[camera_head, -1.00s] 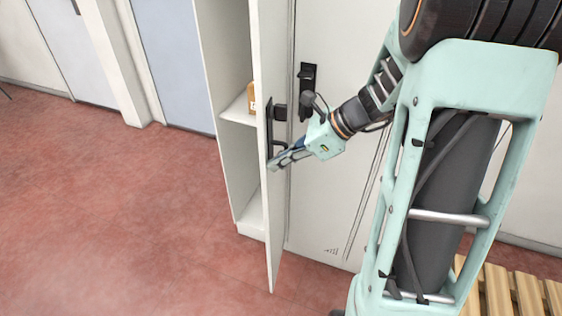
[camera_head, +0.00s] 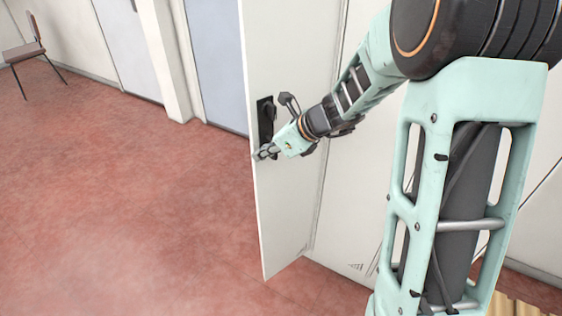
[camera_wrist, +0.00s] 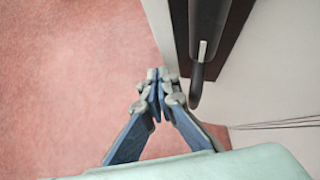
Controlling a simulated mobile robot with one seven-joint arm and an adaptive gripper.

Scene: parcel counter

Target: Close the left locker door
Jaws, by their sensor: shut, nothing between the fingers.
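The left locker door (camera_head: 290,200) stands partly open in the head view. Its outer face is towards me and its free edge is on the left. Its dark handle (camera_head: 265,118) sits near that edge; the wrist view shows the handle lever (camera_wrist: 203,60) on its dark plate. My gripper (camera_head: 262,154) is shut and empty at the outer face, just below the handle plate and close to the free edge. In the wrist view, the fingertips (camera_wrist: 158,76) are together, left of the lever's lower end. I cannot tell whether they touch the door. The compartment is hidden behind the door.
A white panel (camera_head: 352,215) stands right of the door, partly behind my arm. A chair (camera_head: 27,48) stands far left by the wall. Slatted wood (camera_head: 515,306) shows at lower right. The red floor (camera_head: 130,200) left of the door is clear.

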